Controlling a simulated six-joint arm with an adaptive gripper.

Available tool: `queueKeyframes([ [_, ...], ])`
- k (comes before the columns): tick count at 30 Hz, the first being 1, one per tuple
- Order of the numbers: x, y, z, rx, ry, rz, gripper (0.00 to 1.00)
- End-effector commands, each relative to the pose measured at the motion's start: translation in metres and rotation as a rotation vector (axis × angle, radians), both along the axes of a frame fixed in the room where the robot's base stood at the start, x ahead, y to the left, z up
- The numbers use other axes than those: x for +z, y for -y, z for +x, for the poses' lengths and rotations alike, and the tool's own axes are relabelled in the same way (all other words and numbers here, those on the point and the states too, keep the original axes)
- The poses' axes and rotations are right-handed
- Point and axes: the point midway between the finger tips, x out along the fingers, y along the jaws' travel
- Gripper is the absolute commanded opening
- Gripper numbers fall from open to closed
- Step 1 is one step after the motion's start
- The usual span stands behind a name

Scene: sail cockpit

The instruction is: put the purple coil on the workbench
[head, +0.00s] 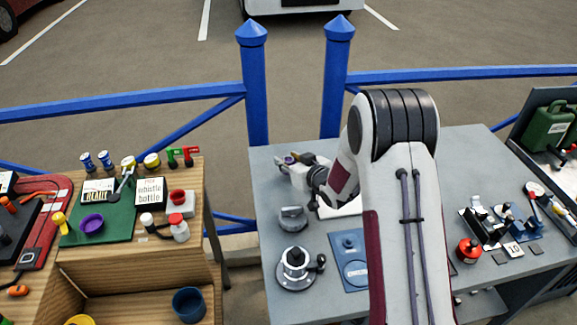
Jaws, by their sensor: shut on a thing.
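My gripper (291,163) is over the far left part of the grey workbench (268,205), pointing left. It is shut on a small purple thing (289,160), which looks like the purple coil. The fingers hide most of it. I cannot tell whether it touches the bench top or hangs above it. A larger purple ring or bowl (91,223) sits on the green mat (118,229) on the wooden table at left.
A grey knob-like part (292,219), a round metal fixture (296,268) and a blue plate (349,262) lie on the bench's near left. Blue posts (255,85) stand behind. A gap separates the tables.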

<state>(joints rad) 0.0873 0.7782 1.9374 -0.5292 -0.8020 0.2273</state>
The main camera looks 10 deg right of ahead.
Motion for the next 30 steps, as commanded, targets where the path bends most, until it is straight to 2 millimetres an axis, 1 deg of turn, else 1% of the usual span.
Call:
queueKeyframes([
  [1, -0.007, 0.000, 0.000, 0.000, -0.002, 0.000, 0.03],
  [7, -0.021, 0.000, 0.000, 0.000, 0.000, 0.000, 0.03],
  [23, -0.026, 0.000, 0.000, 0.000, 0.001, 0.000, 0.03],
  [24, -0.026, 0.000, 0.000, 0.000, 0.000, 0.000, 0.42],
  [25, -0.026, 0.000, 0.000, 0.000, 0.000, 0.000, 0.48],
  [30, -0.026, 0.000, 0.000, 0.000, 0.000, 0.000, 0.48],
])
